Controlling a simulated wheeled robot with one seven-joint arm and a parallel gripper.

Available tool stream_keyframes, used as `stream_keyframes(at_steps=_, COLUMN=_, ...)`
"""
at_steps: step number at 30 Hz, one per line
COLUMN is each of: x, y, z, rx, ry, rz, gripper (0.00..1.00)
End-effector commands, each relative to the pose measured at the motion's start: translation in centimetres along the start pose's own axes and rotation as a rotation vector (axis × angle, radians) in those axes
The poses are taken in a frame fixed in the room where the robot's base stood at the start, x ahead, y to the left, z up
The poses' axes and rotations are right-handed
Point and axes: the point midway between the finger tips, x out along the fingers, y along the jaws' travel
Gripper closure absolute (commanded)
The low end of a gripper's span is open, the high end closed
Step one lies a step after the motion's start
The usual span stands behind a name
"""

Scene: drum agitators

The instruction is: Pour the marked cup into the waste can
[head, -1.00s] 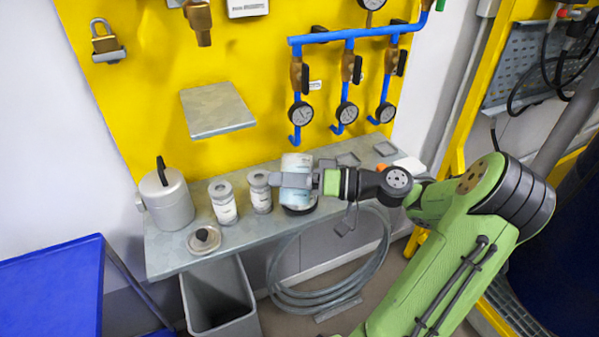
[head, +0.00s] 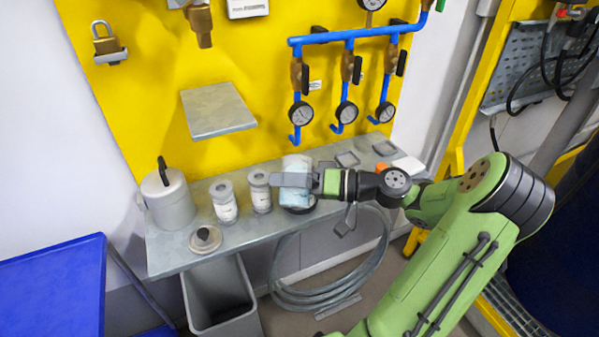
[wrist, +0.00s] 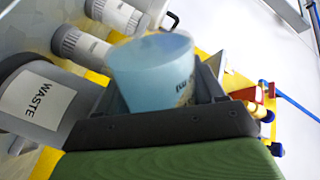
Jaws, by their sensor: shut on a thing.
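The marked cup (head: 295,166) is pale blue and see-through, with dark print on its side. It also shows in the wrist view (wrist: 150,70). My gripper (head: 292,180) is shut on its sides and holds it over the right half of the shelf.
Two white bottles with grey lids (head: 223,202) (head: 260,192) stand left of the cup. A grey bin (head: 222,305) stands below the shelf (head: 185,258). Gauges (head: 301,114) hang behind.

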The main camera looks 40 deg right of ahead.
Motion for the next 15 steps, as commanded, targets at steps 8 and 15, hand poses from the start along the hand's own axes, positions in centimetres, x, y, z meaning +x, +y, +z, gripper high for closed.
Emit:
stream_keyframes(at_steps=8, x=0.0, y=0.05, z=0.09, rx=0.038, ry=-0.004, rz=-0.001, gripper=0.68)
stream_keyframes(at_steps=15, x=-0.02, y=-0.15, z=-0.06, rx=0.068, ry=-0.007, rz=-0.001, gripper=0.68)
